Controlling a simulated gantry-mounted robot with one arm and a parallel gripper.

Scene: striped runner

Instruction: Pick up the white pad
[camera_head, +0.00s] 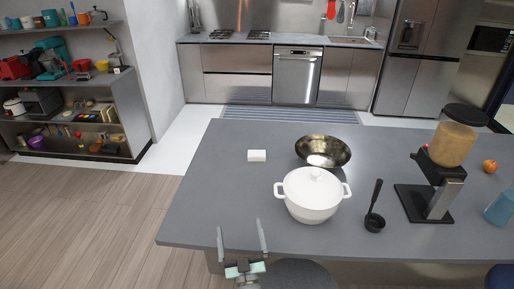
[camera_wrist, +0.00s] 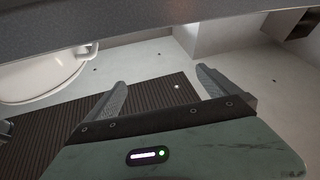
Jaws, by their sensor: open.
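The white pad (camera_head: 257,155) is a small white block lying flat on the grey countertop (camera_head: 220,185), toward its far left part. My gripper (camera_head: 239,224) is at the near edge of the counter in the head view, well short of the pad, with its two fingers spread apart and nothing between them. In the wrist view my gripper (camera_wrist: 161,77) also shows its fingers wide apart and empty. I cannot make out the pad in the wrist view.
A white lidded pot (camera_head: 312,196) stands right of my gripper, with a metal bowl (camera_head: 323,151) behind it. A black ladle (camera_head: 374,208) and a coffee grinder (camera_head: 440,170) are farther right. The counter between gripper and pad looks clear.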

